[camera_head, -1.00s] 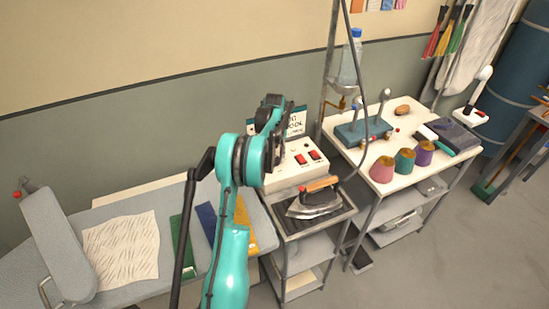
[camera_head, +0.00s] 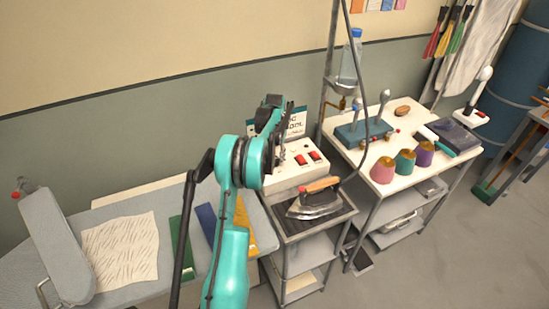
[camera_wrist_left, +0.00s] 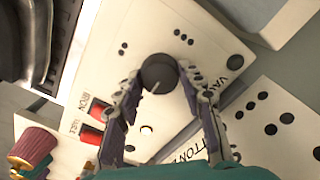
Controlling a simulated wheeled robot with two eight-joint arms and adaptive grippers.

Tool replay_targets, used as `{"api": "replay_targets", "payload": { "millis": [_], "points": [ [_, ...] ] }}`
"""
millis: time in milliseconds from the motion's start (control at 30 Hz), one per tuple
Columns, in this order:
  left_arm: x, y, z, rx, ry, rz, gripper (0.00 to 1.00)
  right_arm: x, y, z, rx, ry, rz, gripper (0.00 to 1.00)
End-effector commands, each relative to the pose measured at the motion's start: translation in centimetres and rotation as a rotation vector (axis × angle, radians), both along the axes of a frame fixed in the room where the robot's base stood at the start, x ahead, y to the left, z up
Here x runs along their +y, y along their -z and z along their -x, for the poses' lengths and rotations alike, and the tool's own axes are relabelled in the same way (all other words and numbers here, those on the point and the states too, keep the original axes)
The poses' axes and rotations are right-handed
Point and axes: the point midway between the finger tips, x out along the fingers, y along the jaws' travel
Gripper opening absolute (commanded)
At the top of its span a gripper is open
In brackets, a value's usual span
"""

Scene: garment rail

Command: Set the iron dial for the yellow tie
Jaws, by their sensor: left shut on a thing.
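The iron dial (camera_wrist_left: 159,73) is a round black knob with a white pointer line, on the white control box (camera_head: 285,176). In the left wrist view its pointer faces down, slightly left, toward a crescent mark (camera_wrist_left: 146,129). My left gripper (camera_wrist_left: 160,83) is shut on the dial, one finger on each side. In the head view the arm hides the dial. The yellow tie (camera_head: 244,224) lies on the grey board, partly behind my arm, beside a blue tie (camera_head: 206,218) and a green tie (camera_head: 187,260). My right gripper is not in view.
The iron (camera_head: 315,203) rests on a dark tray in front of the box. Red switches (camera_wrist_left: 90,136) sit close to the dial. A card with dots (camera_wrist_left: 265,115) stands by the box. A white table (camera_head: 355,158) with colored cones stands to the right.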

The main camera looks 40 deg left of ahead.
Motion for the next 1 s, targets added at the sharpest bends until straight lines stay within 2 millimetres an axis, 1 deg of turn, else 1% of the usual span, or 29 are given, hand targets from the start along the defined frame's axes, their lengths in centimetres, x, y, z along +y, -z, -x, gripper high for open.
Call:
{"api": "replay_targets", "payload": {
  "millis": [400, 433, 467, 500, 833, 933, 1000],
  "points": [
    [0.0, 0.0, 0.0, 0.001, 0.008, 0.000, 0.10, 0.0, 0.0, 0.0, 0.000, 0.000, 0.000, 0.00],
    [0.0, 0.0, 0.0, 0.001, 0.007, 0.000, 0.41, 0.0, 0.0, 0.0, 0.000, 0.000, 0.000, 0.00],
    [0.0, 0.0, 0.0, 0.001, 0.007, 0.000, 0.49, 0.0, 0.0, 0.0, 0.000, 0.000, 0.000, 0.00],
    [0.0, 0.0, 0.0, 0.001, 0.007, 0.000, 0.60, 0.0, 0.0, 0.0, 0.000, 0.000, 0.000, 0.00],
    [0.0, -0.1, 0.0, 0.000, 0.007, 0.000, 0.60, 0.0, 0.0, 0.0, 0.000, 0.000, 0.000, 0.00],
    [0.0, -1.0, 0.0, 0.000, 0.007, 0.000, 0.60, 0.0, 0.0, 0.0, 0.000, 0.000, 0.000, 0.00],
    [0.0, -2.1, 0.0, 0.000, 0.007, 0.000, 0.60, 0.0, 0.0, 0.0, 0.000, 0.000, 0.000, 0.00]
  ]
}}
